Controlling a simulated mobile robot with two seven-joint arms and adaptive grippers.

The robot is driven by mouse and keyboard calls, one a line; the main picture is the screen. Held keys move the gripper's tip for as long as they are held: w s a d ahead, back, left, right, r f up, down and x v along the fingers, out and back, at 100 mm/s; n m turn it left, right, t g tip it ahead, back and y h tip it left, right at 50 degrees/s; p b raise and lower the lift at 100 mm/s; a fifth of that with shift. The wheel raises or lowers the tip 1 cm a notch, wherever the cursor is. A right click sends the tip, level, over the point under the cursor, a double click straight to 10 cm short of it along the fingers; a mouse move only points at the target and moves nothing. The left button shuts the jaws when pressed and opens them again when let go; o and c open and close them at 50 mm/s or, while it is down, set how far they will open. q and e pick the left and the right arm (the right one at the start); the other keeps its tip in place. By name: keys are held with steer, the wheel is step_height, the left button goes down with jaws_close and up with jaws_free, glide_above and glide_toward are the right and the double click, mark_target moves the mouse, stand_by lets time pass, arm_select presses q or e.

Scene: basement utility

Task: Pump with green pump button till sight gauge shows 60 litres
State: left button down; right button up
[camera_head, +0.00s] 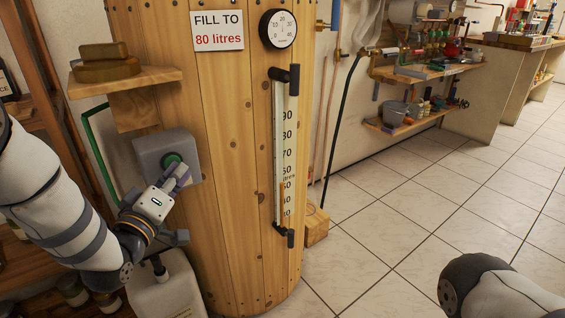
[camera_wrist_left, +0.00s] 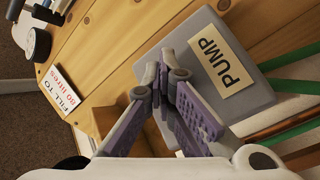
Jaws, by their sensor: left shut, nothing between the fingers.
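The grey pump box (camera_head: 150,150) is on the front of the wooden tank. Its round green pump button (camera_head: 173,160) shows just above my fingertips. My left gripper (camera_head: 181,172) is shut and empty, its tips close to the button; I cannot tell whether they touch. In the left wrist view, the shut purple fingers (camera_wrist_left: 165,80) lie in front of the box (camera_wrist_left: 245,95), labelled PUMP, and the button is hidden. The sight gauge (camera_head: 287,150) stands upright on the tank. An orange-brown column shows low in it, its top roughly near the 50 mark; the exact reading is too small. My right gripper is out of view.
The wooden tank (camera_head: 235,215) carries a sign (camera_head: 217,30) reading "FILL TO 80 litres" and a round dial (camera_head: 278,29). A wooden shelf (camera_head: 140,80) juts out above the pump box. A white container (camera_head: 168,290) stands below. The tiled floor at right is clear.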

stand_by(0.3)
arm_select(q)
steer(key=shift+s+d+p, duration=0.4)
steer(key=shift+s+d, duration=0.05)
steer(key=shift+s, duration=0.3)
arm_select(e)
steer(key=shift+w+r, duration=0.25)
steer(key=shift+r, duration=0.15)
arm_select(q)
steer(key=s+d+p, duration=0.1)
steer(key=s, duration=0.1)
steer(key=s+d+p, duration=0.1)
steer(key=s+d, duration=0.1)
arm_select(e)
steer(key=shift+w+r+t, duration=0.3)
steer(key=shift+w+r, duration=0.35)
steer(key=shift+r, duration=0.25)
arm_select(q)
steer(key=shift+a, duration=0.1)
stand_by(0.9)
